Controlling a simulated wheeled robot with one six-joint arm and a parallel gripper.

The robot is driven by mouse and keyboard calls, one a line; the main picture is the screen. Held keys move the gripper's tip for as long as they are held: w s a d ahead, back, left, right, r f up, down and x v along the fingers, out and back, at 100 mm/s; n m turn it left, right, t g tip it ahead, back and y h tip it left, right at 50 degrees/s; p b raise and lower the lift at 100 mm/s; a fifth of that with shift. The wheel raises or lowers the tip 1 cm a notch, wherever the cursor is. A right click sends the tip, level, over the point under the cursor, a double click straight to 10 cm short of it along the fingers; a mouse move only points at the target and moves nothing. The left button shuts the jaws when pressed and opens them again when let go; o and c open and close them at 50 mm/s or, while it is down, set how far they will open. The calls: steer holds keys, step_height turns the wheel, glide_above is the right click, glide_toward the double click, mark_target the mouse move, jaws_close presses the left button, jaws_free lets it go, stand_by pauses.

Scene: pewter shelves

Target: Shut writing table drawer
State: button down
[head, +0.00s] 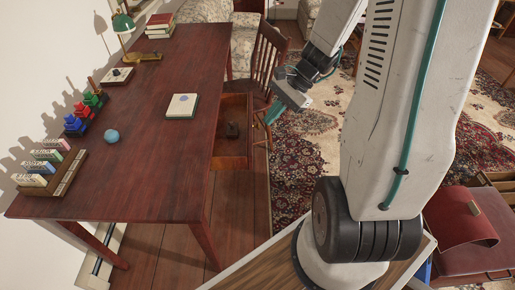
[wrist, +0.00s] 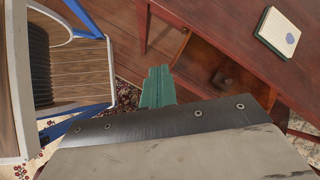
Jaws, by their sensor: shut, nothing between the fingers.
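The writing table (head: 165,110) is a long reddish-brown table along the white wall. Its drawer (head: 232,152) sticks out, open, from the table's right side, with a small dark object inside. In the wrist view the open drawer (wrist: 205,58) is at the upper right, partly hidden by my gripper's body. My gripper (head: 272,114) is shut and empty, its teal fingers pointing down just to the right of the drawer's outer end. The fingers also show in the wrist view (wrist: 157,86), left of the drawer. I cannot tell whether they touch it.
A wooden chair (head: 268,58) stands just beyond the drawer. A patterned rug (head: 300,150) covers the floor to the right.

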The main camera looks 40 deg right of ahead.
steer(key=d+f+m+t, duration=0.3)
steer(key=d+f+m, duration=0.65)
steer(key=f, duration=0.45)
steer(key=w+a+r+x, duration=0.1)
steer(key=r+x, duration=0.1)
steer(key=x, duration=1)
steer(key=shift+a+f, duration=0.25)
steer(key=shift+a, duration=0.2)
steer(key=shift+w+n, duration=0.15)
steer(key=shift+n, duration=0.1)
